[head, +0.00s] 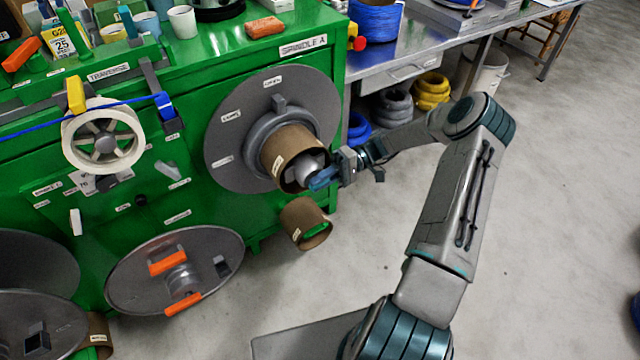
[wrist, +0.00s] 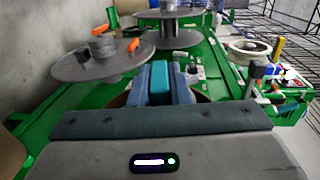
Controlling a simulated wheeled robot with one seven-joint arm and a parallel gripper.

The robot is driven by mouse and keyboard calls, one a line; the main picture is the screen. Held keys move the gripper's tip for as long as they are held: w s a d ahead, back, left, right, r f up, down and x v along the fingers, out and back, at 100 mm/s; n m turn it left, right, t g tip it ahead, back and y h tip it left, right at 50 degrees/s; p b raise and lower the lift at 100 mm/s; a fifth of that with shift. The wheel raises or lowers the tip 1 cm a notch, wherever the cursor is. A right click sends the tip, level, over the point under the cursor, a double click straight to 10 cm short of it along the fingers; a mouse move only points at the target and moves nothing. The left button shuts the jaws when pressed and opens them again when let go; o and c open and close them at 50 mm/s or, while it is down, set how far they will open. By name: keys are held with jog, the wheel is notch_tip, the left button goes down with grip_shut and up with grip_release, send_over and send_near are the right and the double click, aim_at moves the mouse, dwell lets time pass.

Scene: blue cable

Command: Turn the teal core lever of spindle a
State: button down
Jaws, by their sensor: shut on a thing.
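Spindle a is the upper right grey disc (head: 232,125) on the green machine, under the "SPINDLE A" label. A brown cardboard core (head: 282,150) sits on it around a silver hub (head: 308,172). My gripper (head: 324,179) is at the open front end of this core, reaching in from the right. In the wrist view its blue fingers (wrist: 180,82) are shut on the teal core lever (wrist: 181,77), which shows as a teal strip between them. In the head view I cannot make out the lever apart from the fingers.
A second cardboard core (head: 305,222) is below the spindle. A lower disc (head: 140,270) has orange levers. A blue cable (head: 40,130) runs to a white pulley wheel (head: 103,140). A metal bench (head: 400,50) stands right of the machine.

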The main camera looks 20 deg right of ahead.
jog(key=shift+f+g+y+b, duration=0.1)
jog(key=shift+g+y+b, duration=0.25)
jog(key=shift+y, duration=0.35)
jog(key=c, duration=1.4)
grip_release()
jog(key=shift+o, duration=0.2)
jog(key=b+v, duration=0.1)
jog(key=v, duration=1.3)
jog(key=shift+s+a, duration=0.1)
jog(key=shift+s, duration=0.05)
